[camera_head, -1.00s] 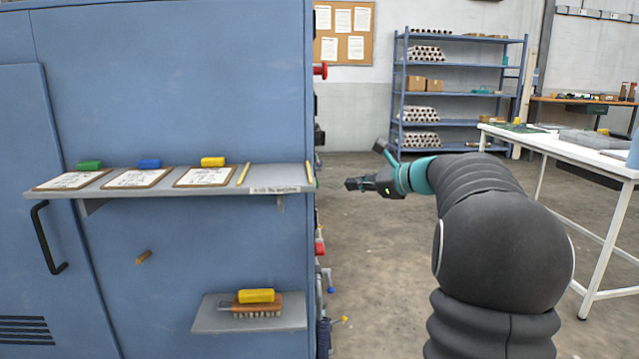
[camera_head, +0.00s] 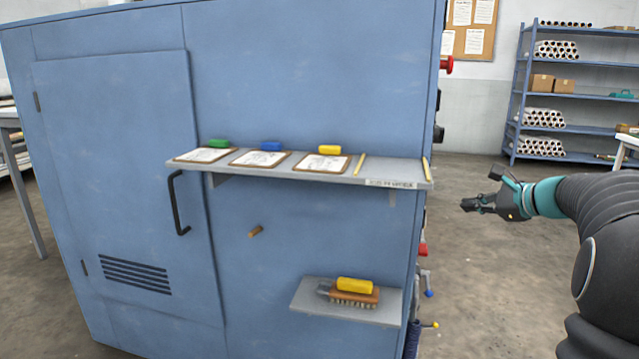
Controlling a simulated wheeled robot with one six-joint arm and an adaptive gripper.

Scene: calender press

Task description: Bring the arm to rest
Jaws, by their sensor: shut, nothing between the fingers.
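My gripper (camera_head: 474,204) is at the right of the head view, at the end of my dark, ribbed arm with its teal wrist. Its fingers are shut with nothing between them. It points left, in open space to the right of the blue machine cabinet (camera_head: 310,75). I see no contact between the gripper and the cabinet. Part of my arm is cut off by the right edge of the picture.
A grey shelf (camera_head: 398,172) juts from the cabinet, bearing clipboards and green, blue and yellow blocks. A lower shelf (camera_head: 365,313) holds a brush (camera_head: 352,299) and a yellow block. Red and blue-tipped handles stick out at the cabinet's right edge. Open floor (camera_head: 470,275) lies beyond.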

